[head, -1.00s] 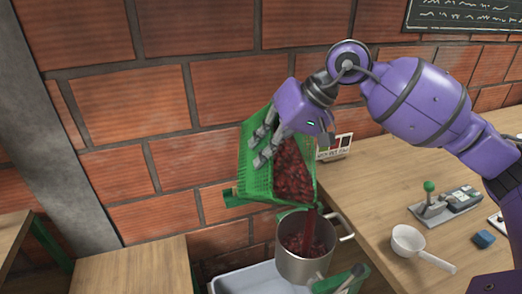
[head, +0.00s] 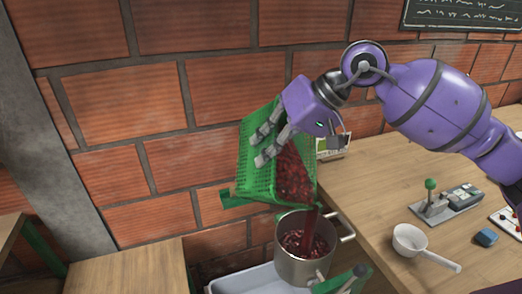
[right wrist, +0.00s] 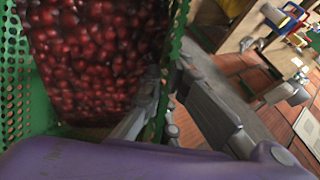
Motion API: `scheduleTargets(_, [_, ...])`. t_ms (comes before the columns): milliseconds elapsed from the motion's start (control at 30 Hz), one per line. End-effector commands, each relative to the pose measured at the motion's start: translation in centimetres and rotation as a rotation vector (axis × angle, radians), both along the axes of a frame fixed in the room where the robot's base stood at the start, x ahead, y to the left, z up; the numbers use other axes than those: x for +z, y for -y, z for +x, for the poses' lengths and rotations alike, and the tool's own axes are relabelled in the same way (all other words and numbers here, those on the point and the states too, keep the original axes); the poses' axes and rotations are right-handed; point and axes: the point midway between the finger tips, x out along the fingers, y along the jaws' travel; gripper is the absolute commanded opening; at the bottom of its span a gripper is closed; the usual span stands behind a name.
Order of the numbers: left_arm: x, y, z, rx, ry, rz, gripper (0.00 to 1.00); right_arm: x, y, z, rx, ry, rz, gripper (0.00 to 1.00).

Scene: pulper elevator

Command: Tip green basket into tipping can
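The green basket (head: 257,165) is tilted steeply toward the tipping can. Red cherries (head: 294,175) fill its lower side, and a red stream runs from its lip into the can. The metal can (head: 294,268) stands below with red cherries inside. My right gripper (head: 262,145) is at the basket's upper wall, with its fingers on the green side. In the right wrist view the fingers (right wrist: 150,105) close on the basket's rim (right wrist: 178,45), with cherries (right wrist: 95,50) beside them. My left gripper is not in view.
A grey tub (head: 250,280) is under the can. A brick wall (head: 120,185) stands close behind.

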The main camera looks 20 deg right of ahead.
Motion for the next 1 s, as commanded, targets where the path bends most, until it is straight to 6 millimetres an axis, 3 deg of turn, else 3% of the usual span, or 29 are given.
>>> scheduleTargets(300, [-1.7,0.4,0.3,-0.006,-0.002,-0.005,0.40,-0.1,0.5,-0.7,0.000,0.063,0.046,0.00])
scheduleTargets(1000, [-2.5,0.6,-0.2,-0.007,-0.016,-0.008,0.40,0.4,0.8,-1.2,0.002,0.104,0.073,0.00])
